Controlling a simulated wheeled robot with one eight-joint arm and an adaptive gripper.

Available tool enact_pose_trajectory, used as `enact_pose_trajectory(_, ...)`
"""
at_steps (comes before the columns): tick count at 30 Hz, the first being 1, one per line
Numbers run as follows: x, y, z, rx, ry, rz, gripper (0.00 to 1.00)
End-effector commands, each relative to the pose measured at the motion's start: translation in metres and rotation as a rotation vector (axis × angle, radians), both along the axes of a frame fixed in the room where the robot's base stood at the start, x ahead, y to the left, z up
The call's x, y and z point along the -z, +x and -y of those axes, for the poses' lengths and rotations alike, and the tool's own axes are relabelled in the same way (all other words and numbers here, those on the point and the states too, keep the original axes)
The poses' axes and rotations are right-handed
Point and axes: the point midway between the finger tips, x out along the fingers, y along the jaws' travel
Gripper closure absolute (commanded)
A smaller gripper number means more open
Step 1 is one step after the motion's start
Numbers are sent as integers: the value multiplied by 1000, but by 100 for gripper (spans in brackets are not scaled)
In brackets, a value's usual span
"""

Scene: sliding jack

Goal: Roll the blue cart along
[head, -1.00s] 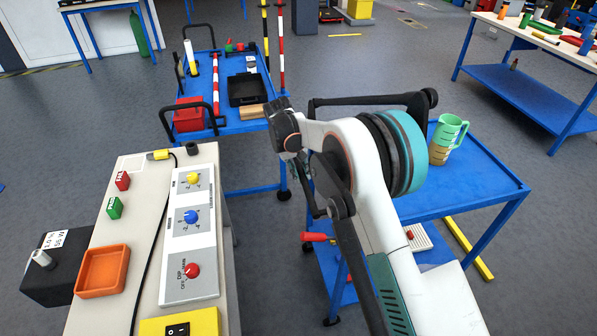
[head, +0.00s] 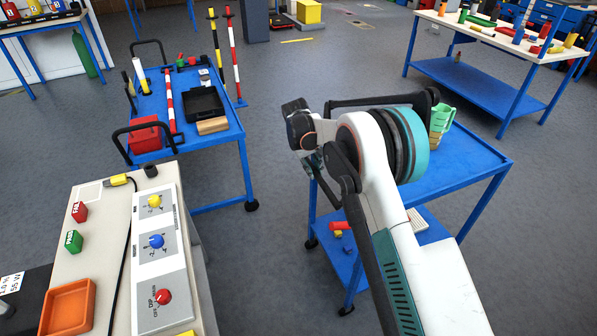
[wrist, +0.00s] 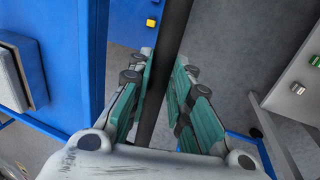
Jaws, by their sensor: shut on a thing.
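The blue cart (head: 470,165) with a black push handle (head: 380,101) stands at right in the head view, partly behind my arm. My gripper (head: 314,165) is at the handle's near left side. In the wrist view my gripper (wrist: 168,80) has its teal-padded fingers on both sides of the dark handle bar (wrist: 172,45) and is shut on it. The exact contact is partly hidden in the head view.
A second blue cart (head: 208,138), carrying a black tray (head: 205,103) and a red box (head: 144,135), stands left. A control bench (head: 100,245) is at near left. A white-topped table (head: 500,40) stands at back right.

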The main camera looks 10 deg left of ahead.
Motion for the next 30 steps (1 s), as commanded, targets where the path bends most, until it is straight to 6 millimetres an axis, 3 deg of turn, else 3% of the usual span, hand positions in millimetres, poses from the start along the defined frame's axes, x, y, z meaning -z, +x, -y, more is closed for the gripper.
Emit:
enact_pose_trajectory(3, 0, 11, 20, 4, -1, 1, 100)
enact_pose_trajectory(12, 0, 29, 48, 2, -2, -1, 100)
enact_pose_trajectory(30, 0, 37, 60, 1, -2, 2, 100)
